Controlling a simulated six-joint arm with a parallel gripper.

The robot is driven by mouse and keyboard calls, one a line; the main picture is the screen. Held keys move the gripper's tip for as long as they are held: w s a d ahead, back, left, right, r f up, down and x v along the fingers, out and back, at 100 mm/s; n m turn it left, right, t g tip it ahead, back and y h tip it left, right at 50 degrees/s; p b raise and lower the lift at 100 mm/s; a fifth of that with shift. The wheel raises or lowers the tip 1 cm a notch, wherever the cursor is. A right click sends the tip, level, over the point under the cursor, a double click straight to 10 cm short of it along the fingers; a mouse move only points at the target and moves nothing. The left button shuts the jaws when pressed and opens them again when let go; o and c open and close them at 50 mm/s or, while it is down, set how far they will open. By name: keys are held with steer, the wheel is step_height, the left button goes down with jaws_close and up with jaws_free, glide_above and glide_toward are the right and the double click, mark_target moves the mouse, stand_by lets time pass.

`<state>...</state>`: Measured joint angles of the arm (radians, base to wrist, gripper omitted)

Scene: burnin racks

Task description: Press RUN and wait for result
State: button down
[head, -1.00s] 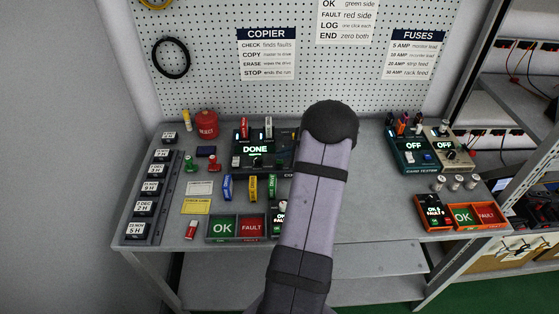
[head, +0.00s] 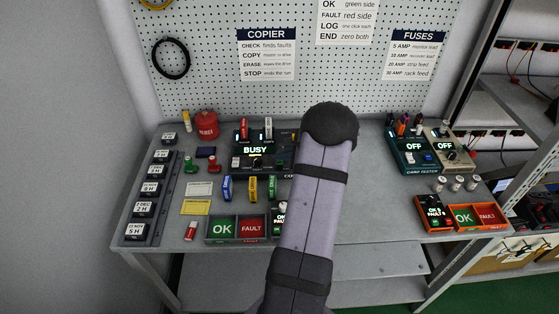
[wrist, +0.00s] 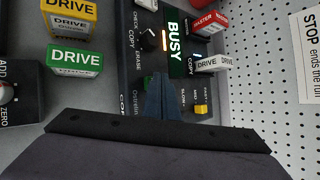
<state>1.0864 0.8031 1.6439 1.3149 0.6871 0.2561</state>
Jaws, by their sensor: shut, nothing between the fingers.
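The copier (head: 281,160) is a dark box at the back middle of the bench, and its screen (head: 256,150) reads BUSY. The screen also reads BUSY in the wrist view (wrist: 174,48). A red MASTER drive (head: 244,127) and a white drive (head: 268,127) stand upright in its top. A mode knob (wrist: 148,40) has COPY, CHECK and ERASE marks. My gripper (wrist: 160,84) is shut and empty, its fingertips over the copier's front panel. I see no RUN label; the fingers hide part of the panel, and I cannot tell whether they touch it. My arm hides the gripper in the head view.
Blue, yellow and green drives (head: 250,188) lie in front of the copier. A green OK and red FAULT tray (head: 237,240) is at the front. A card tester (head: 418,165) stands at right. A red reject bin (head: 206,122) is at back left.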

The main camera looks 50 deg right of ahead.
mark_target(282, 163)
steer(key=shift+r+p, duration=0.4)
steer(key=shift+r, duration=0.4)
steer(key=shift+r+p, duration=1.65)
steer(key=shift+r, duration=0.85)
steer(key=shift+a, duration=0.1)
